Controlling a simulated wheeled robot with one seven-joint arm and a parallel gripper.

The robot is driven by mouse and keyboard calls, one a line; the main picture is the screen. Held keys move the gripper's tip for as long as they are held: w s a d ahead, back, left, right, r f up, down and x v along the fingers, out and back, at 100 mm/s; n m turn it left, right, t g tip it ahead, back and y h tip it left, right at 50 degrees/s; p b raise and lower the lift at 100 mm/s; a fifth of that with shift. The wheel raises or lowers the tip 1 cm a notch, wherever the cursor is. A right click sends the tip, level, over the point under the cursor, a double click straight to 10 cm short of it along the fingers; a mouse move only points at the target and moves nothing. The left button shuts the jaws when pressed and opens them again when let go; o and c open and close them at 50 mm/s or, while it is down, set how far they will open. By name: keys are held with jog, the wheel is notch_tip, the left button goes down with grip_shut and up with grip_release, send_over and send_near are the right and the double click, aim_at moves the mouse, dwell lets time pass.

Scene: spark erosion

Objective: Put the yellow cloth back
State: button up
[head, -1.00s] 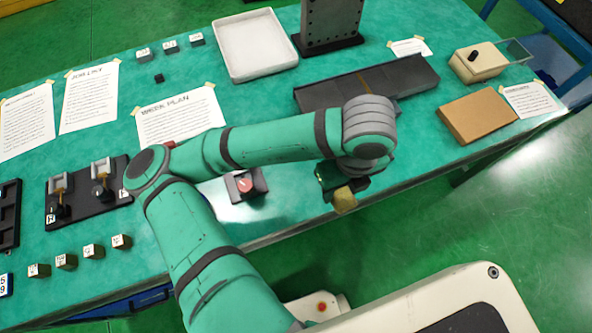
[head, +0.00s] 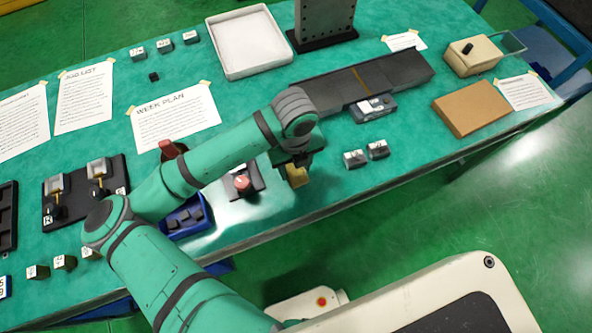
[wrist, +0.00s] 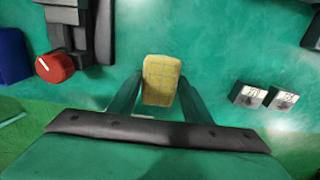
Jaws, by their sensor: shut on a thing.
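The yellow cloth (head: 297,176) is a small folded pad. It also shows in the wrist view (wrist: 161,80), with a faint grid pattern on it. My gripper (head: 296,164) is shut on the cloth, with one finger on each side of it. In the wrist view, my gripper (wrist: 157,92) has the cloth between its fingertips. The cloth is over the green table (head: 330,215) near its front edge. I cannot tell whether it touches the surface.
A red-knobbed device (head: 243,184) and a blue tray (head: 188,217) lie left of my gripper. Two small labelled blocks (head: 366,154) stand to the right. A brown box (head: 470,107), a dark rail (head: 365,80) and a white tray (head: 245,45) lie farther off.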

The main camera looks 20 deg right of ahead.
aim_at(296, 173)
jog(key=shift+d+f, duration=0.1)
jog(key=shift+f, duration=1.4)
jog(key=shift+f, duration=0.1)
jog(key=o, duration=1)
